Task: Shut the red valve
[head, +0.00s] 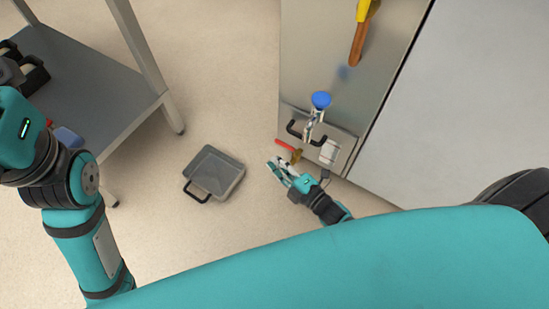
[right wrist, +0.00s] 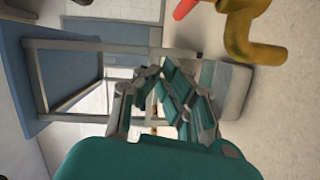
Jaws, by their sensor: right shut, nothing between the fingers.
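The red valve's handle (head: 285,144) sticks out to the left from a brass body (head: 296,157), low on the front of the steel oven unit. In the right wrist view the red handle (right wrist: 184,9) is cut off at the top edge, beside the bent brass body (right wrist: 243,32). My right gripper (head: 278,166) is just below and left of the valve in the head view, apart from it as far as I can see. Its fingers (right wrist: 154,72) are shut and empty.
A blue knob (head: 321,100) and a black handle (head: 292,131) are just above the valve. A grey pan (head: 238,182) lies on the floor, left of my right gripper. A grey table (head: 95,75) stands at left.

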